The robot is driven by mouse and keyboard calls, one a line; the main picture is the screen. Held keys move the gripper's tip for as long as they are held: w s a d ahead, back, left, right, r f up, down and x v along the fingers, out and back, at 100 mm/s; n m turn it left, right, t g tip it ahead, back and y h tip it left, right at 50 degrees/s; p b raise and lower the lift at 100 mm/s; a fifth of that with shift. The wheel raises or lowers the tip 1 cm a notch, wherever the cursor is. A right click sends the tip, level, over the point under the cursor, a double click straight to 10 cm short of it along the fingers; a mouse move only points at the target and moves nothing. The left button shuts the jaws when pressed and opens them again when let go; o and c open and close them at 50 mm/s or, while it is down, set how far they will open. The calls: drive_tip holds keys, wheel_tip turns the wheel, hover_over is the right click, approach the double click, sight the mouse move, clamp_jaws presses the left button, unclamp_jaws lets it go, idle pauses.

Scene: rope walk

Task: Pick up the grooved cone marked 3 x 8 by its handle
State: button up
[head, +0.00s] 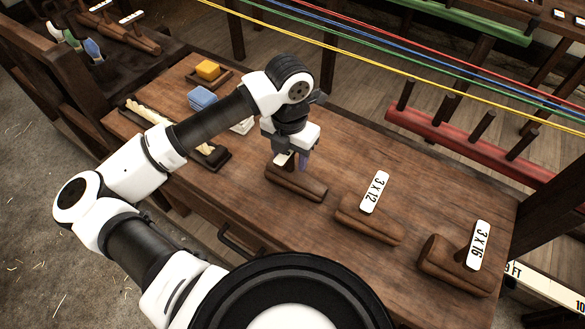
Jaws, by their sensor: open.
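A brown wooden cone (297,184) lies on the wooden bench top (330,140), leftmost of three similar cones. Its handle and any tag are mostly hidden behind my gripper, so I cannot read a 3 x 8 mark on it. My gripper (292,160) points down right above this cone, with its jaws open. I cannot tell whether the fingers stand around the handle or touch it. The cone with the tag 3 x 12 (375,192) lies to the right, and the one with the tag 3 x 16 (479,246) lies farther right.
A yellow block (208,70) in a small tray, a folded blue cloth (202,98) and a long dark tray (217,158) with a pale strand lie at the left of the bench. Behind run coloured ropes (400,73) and a red pegged rail (470,140). Bare bench surrounds the cones.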

drive_tip(key=shift+f, duration=0.35)
drive_tip(key=shift+c, duration=0.4)
clamp_jaws()
drive_tip(key=shift+r, duration=0.1)
